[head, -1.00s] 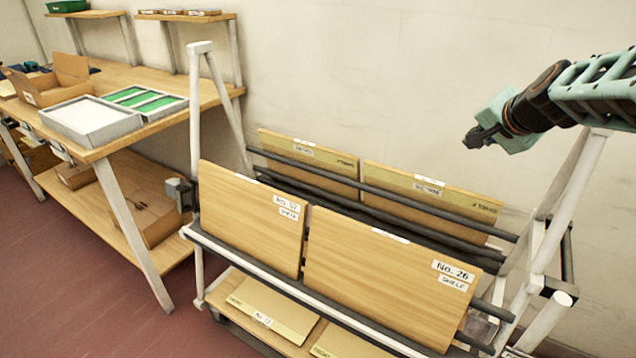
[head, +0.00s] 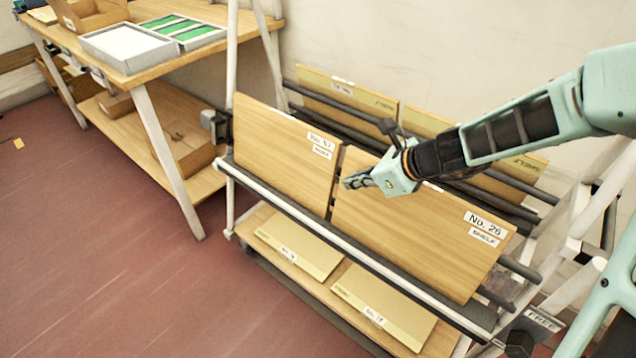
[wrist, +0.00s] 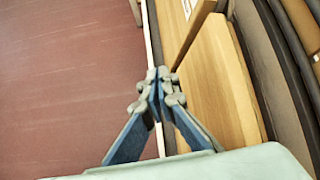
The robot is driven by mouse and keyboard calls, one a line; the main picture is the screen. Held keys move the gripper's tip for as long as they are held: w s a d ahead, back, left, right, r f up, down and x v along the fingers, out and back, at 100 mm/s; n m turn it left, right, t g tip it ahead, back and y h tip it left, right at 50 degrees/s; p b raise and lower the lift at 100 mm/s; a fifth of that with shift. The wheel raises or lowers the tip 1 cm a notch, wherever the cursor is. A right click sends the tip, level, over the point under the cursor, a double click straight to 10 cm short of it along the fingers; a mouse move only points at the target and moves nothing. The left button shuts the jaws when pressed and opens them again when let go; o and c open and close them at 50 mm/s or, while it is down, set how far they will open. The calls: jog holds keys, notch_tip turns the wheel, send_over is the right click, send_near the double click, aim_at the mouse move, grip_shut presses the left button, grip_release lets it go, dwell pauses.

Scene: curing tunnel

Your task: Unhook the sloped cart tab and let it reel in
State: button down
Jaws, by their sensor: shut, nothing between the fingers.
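The sloped cart is a white-framed rack (head: 340,248) holding leaning wooden boards. A small grey block with a dark part (head: 214,124) is on its left post, at the left board's edge. A dark unit (head: 522,336) with a "FREE" label (head: 543,319) is at the lower right. I cannot tell which part is the tab or whether it is hooked. My gripper (head: 352,182) is shut and empty, in front of the boards near the gap between them. In the wrist view its fingertips (wrist: 158,88) meet above the rack's front edge.
The front boards, No. 26 (head: 415,235) and its left neighbour (head: 275,145), lean on the rack; more boards lie behind and below. A workbench (head: 150,75) with trays stands at the left. The red floor (head: 100,270) in front is clear.

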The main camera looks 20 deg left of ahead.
jog(key=w+a+f+m+b, duration=0.1)
jog(key=w+a+f+b, duration=0.1)
jog(key=a+f, duration=0.5)
jog(key=shift+a+f+b, duration=0.4)
jog(key=shift+a+b, duration=0.05)
jog(key=shift+a, duration=1.8)
jog(key=shift+a, duration=0.1)
